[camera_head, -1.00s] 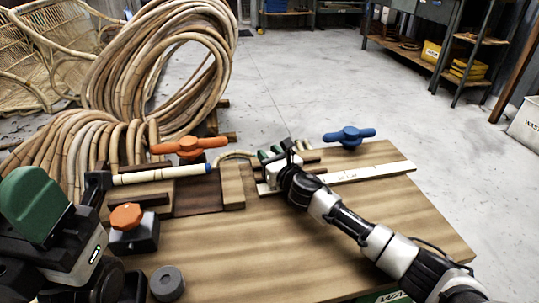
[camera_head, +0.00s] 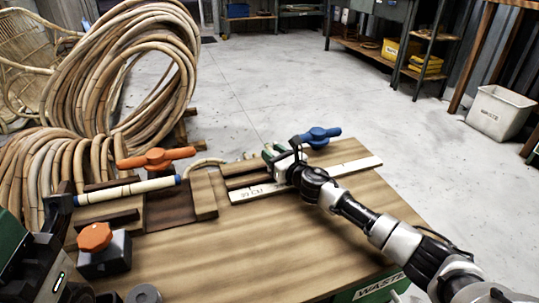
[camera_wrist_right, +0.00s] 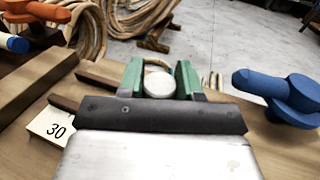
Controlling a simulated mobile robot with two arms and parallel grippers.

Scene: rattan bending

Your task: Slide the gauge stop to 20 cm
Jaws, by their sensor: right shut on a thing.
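My right gripper (camera_head: 278,152) reaches over a pale ruler strip (camera_head: 345,168) on the wooden bench. In the right wrist view its green fingers (camera_wrist_right: 160,82) are shut on a round white-topped knob (camera_wrist_right: 159,85), which looks like the gauge stop. The stop's body below the knob is hidden. The strip's printed end is uncovered left of the gripper in the head view, its label too small to read surely. A "30" mark (camera_wrist_right: 58,126) shows left of the gripper in the wrist view. My left gripper (camera_head: 12,238) is cut off at the left edge; its fingers are unclear.
A blue handle (camera_head: 318,137) stands just behind and right of my right gripper. An orange handle (camera_head: 155,158), a rattan rod (camera_head: 125,190) and an orange knob (camera_head: 95,237) are at the left. Rattan coils (camera_head: 120,75) stand behind. The bench front (camera_head: 240,250) is clear.

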